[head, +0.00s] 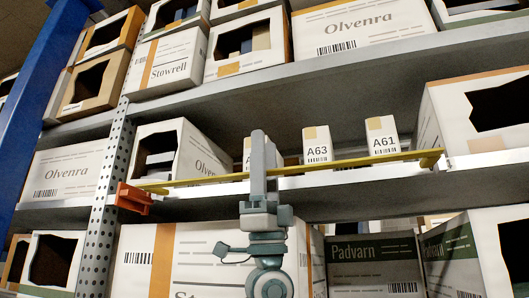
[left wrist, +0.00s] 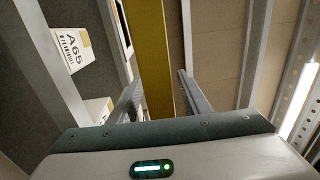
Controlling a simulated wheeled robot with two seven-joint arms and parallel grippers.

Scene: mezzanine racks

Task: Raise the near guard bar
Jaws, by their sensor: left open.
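The yellow guard bar (head: 350,162) runs across the front of the middle shelf in the head view, nearly level. Its left end is at an orange bracket (head: 133,198) on the perforated upright; its right end has a yellow end piece near the shelf edge. My left gripper (head: 257,140) points up from below, and its finger crosses in front of the bar. In the left wrist view the bar (left wrist: 153,50) passes between the two spread fingers of my left gripper (left wrist: 160,78). The jaws are open; whether either finger touches the bar I cannot tell. My right gripper is not in view.
Small labelled cartons, A63 (head: 317,146) and A61 (head: 382,137), stand on the shelf behind the bar. A grey shelf (head: 300,85) with boxes is above; large boxes fill the level below.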

